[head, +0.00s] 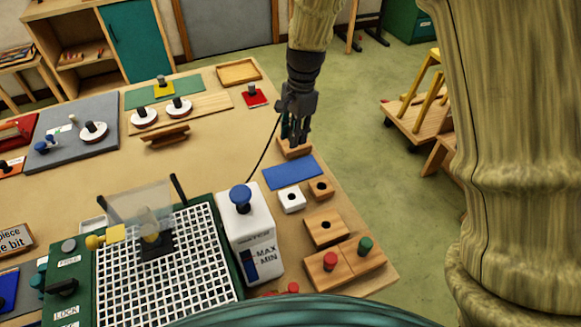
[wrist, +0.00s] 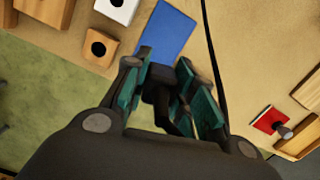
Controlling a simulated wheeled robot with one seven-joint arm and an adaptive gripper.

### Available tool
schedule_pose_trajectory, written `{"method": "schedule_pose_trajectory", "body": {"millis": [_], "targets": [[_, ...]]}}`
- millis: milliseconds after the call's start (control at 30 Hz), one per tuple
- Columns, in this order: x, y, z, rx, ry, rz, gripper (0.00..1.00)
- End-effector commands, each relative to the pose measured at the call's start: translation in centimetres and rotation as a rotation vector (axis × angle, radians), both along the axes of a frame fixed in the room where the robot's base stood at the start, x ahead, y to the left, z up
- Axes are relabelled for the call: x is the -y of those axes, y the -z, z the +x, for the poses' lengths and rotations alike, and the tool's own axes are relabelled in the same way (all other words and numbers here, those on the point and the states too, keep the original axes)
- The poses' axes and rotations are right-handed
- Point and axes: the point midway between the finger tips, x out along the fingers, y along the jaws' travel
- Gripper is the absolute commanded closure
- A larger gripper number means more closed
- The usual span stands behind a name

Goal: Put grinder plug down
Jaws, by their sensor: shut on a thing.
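My gripper (head: 295,138) is at the right edge of the bench, pointing down. In the wrist view, its teal-padded fingers (wrist: 170,100) are closed around a dark plug (wrist: 158,88). The plug is mostly hidden by the fingers in the head view. A thin black cord (head: 264,152) runs from the gripper area down toward the white grinder box (head: 250,230), and the cord also shows in the wrist view (wrist: 209,45). A small wooden block (head: 294,152) shows just below the fingertips; whether the plug touches it I cannot tell.
A blue mat (head: 291,172) lies just in front of the gripper. A white holed block (head: 291,199) and wooden holed blocks (head: 321,188) stand nearer. A red plate with a knob (head: 254,98) is behind to the left. The bench centre (head: 205,165) is clear.

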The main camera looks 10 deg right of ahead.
Motion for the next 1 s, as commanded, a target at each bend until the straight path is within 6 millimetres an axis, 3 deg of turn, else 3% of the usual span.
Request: {"method": "schedule_pose_trajectory", "body": {"millis": [233, 633, 1000], "targets": [[-0.5, 0.0, -0.3, 0.000, 0.210, -0.003, 1.00], [-0.6, 4.6, -0.4, -0.001, 0.219, -0.003, 1.00], [-0.5, 6.8, -0.4, 0.000, 0.219, -0.002, 1.00]]}}
